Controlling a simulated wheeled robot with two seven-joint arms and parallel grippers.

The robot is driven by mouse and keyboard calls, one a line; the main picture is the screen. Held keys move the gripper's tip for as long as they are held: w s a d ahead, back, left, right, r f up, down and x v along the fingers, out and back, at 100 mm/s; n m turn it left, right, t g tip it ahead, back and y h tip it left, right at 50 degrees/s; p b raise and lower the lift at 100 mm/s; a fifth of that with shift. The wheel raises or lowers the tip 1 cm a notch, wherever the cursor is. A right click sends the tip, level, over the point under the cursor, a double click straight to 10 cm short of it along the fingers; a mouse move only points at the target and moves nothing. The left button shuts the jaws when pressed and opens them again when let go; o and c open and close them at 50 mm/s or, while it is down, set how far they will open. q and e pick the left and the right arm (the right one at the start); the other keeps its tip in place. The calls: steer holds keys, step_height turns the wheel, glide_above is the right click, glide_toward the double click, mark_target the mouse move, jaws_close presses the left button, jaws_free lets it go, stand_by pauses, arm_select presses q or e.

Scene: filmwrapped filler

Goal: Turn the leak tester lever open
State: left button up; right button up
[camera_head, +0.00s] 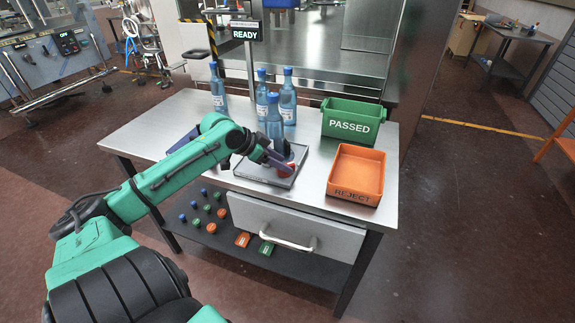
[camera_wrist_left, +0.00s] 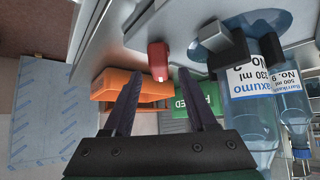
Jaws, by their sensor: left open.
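The leak tester (camera_head: 262,178) is a grey base plate on the metal table, with a blue bottle (camera_head: 275,117) standing on it. The red lever (camera_head: 287,171) is at its front right, partly covered by my gripper. In the left wrist view the lever (camera_wrist_left: 158,62) shows beyond and between my two dark fingertips, with no visible contact. My left gripper (camera_head: 278,160) is open and empty, close to the lever; its fingers also show in the left wrist view (camera_wrist_left: 162,85). The bottle on the tester (camera_wrist_left: 255,95) stands to the right there. My right gripper is not in view.
A sign reading READY (camera_head: 245,31) stands on a post behind. Several blue bottles (camera_head: 288,98) stand at the back. A green PASSED bin (camera_head: 352,122) and an orange REJECT bin (camera_head: 356,174) are on the right. Caps (camera_head: 211,228) lie on the lower shelf.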

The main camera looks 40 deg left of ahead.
arm_select(q)
steer(key=shift+x, duration=1.05)
steer(key=shift+f, duration=0.15)
steer(key=shift+w, duration=0.1)
steer(key=shift+c, duration=0.3)
jaws_close()
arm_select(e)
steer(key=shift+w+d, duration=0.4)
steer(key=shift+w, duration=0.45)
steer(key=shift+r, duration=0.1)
